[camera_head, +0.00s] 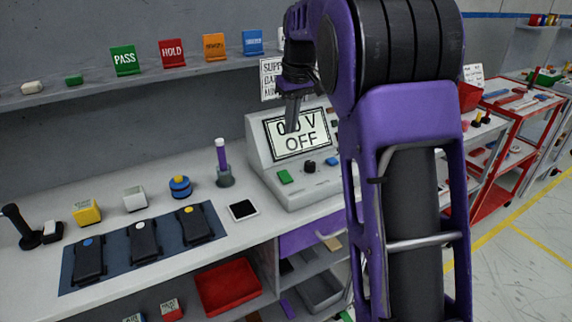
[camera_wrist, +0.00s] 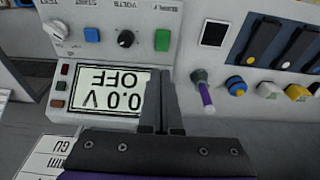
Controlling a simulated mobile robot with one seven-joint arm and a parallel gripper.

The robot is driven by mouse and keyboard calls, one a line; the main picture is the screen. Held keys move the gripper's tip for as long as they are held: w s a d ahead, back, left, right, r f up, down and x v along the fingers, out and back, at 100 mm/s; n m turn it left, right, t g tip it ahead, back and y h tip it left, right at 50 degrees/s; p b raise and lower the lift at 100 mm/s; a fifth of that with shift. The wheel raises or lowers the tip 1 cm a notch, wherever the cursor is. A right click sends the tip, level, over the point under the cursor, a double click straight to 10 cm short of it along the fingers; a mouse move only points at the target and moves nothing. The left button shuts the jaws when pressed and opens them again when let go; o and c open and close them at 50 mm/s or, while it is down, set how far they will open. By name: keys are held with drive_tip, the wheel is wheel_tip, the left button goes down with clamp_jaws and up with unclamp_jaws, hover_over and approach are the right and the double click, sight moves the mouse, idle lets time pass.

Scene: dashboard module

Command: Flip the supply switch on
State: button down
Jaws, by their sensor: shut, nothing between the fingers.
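The supply unit (camera_head: 258,150) is a grey sloped console on the bench. Its display (camera_head: 318,148) reads 0.0 V and OFF; the display also shows upside down in the wrist view (camera_wrist: 100,92). The green supply switch (camera_head: 284,177) sits low on the front, under the label SUPPLY in the wrist view (camera_wrist: 162,40). A black volts knob (camera_head: 309,166) and a blue button (camera_head: 333,161) sit beside it. My gripper (camera_head: 291,128) is shut and empty, in front of the display's left part. In the wrist view its fingertips (camera_wrist: 161,76) appear apart from the green switch.
A purple-topped tool (camera_head: 222,160) stands in a holder left of the unit, near a small black-screened pad (camera_head: 242,210). A blue mat (camera_head: 118,262) with several black devices lies further left. Signs stand on the shelf (camera_head: 140,82) above. My arm hides the unit's right side.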

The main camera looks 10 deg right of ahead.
sight(285, 173)
drive_tip(key=f, duration=0.4)
drive_tip(key=w+f+b, duration=0.1)
drive_tip(key=f, duration=0.4)
drive_tip(key=w+f+b, duration=0.1)
drive_tip(key=f, duration=0.3)
drive_tip(key=shift+w+a+f, duration=0.25)
drive_tip(key=shift+a+f, duration=0.15)
